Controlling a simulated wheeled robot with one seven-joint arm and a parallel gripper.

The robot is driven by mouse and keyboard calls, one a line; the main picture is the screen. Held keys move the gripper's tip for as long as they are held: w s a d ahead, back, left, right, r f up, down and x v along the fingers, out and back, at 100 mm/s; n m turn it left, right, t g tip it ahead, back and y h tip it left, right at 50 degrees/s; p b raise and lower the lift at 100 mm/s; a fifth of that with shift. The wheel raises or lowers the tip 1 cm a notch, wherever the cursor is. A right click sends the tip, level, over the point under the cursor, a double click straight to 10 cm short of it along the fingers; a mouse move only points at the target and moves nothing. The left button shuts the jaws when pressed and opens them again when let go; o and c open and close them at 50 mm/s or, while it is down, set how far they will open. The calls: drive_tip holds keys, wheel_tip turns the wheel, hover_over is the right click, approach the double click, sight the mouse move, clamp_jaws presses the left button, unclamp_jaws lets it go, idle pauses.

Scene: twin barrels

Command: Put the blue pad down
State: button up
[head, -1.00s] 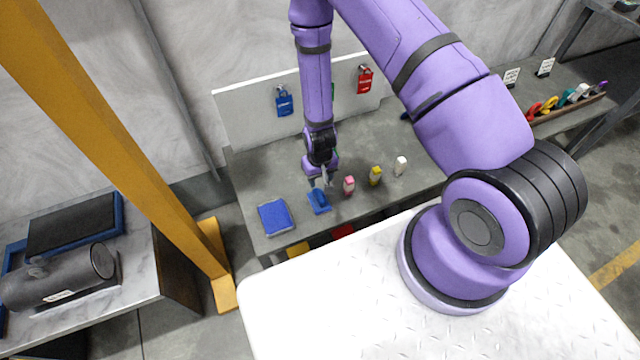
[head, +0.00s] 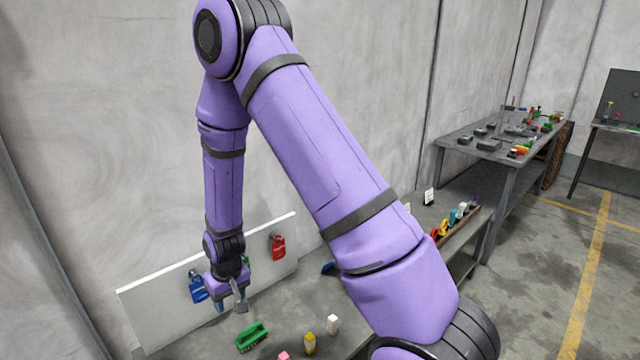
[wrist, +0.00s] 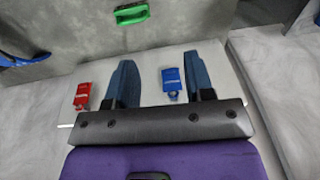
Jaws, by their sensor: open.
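The blue pad is not in the current head or wrist view. My gripper (head: 230,304) is open and empty. In the head view it hangs above the back part of the grey table (head: 285,310), in front of the white board. In the wrist view my gripper (wrist: 160,62) shows two blue-grey fingers spread apart, with nothing between them but the board and padlocks beyond.
The white board (head: 150,312) carries a blue padlock (head: 197,287) and a red padlock (head: 278,246). On the table are a green brush (head: 252,337), a pink bottle (head: 284,356), a yellow bottle (head: 310,344) and a white bottle (head: 332,324).

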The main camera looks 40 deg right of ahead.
drive_tip(key=s+d+r+t, duration=0.15)
drive_tip(key=s+r, duration=0.25)
drive_tip(key=r, duration=0.9)
drive_tip(key=s+d+r+t, duration=0.1)
drive_tip(key=s+d+r, duration=0.15)
drive_tip(key=r, duration=1.15)
drive_tip(key=s+d+r, duration=0.1)
drive_tip(key=s+r, duration=0.5)
drive_tip(key=s, duration=0.4)
drive_tip(key=s+d+r+t, duration=0.1)
drive_tip(key=s+r, duration=0.5)
drive_tip(key=s, duration=0.3)
drive_tip(key=shift+s+d+r+h, duration=0.2)
drive_tip(key=shift+s+r+h, duration=0.1)
drive_tip(key=shift+s, duration=0.1)
drive_tip(key=shift+t, duration=0.25)
